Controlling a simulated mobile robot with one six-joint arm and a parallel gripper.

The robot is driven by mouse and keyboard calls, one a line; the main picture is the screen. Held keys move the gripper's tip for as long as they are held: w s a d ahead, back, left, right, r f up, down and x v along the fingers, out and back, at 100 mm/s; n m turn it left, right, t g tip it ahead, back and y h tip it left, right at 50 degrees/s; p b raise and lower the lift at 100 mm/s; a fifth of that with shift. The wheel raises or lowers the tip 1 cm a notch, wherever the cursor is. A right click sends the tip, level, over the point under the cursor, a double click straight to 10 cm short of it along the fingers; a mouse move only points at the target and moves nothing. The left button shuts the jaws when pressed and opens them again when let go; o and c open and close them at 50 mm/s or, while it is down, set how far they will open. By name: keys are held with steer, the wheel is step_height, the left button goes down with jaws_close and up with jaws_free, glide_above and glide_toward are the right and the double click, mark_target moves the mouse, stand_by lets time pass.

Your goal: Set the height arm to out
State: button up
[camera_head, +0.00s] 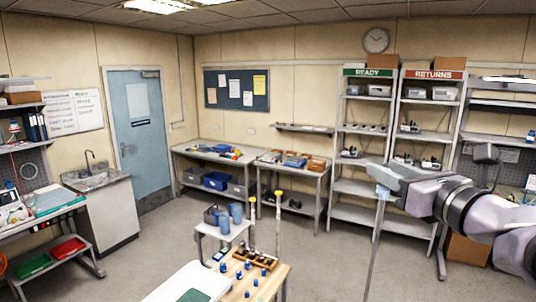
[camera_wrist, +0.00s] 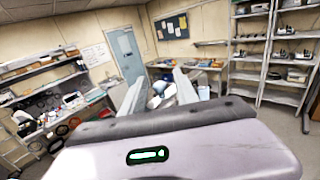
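I cannot pick out the height arm for certain in either view. My gripper (camera_head: 378,172) is at the right of the head view, raised in the air and pointing left. In the wrist view its two fingers (camera_wrist: 158,90) are spread apart, with nothing seen held between them. A thin grey pole (camera_head: 374,248) with a pale blue piece (camera_head: 383,193) at its top shows just below the gripper in the head view; I cannot tell whether they touch.
A wooden-topped table (camera_head: 269,286) with blue-topped items and two yellow-topped posts (camera_head: 279,222) stands at the lower middle. A white surface (camera_head: 170,288) is beside it. Shelves (camera_head: 355,187) and benches line the back wall. Open floor (camera_head: 330,265) lies right of the table.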

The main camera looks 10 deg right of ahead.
steer(key=shift+w+a+f, duration=0.1)
steer(key=shift+w+a, duration=0.1)
steer(key=shift+w, duration=0.65)
steer(key=shift+s+d, duration=0.15)
steer(key=shift+s, duration=0.35)
steer(key=shift+c, duration=0.5)
steer(key=shift+s, duration=0.3)
steer(key=c, duration=0.3)
jaws_close()
steer(key=shift+r, duration=0.2)
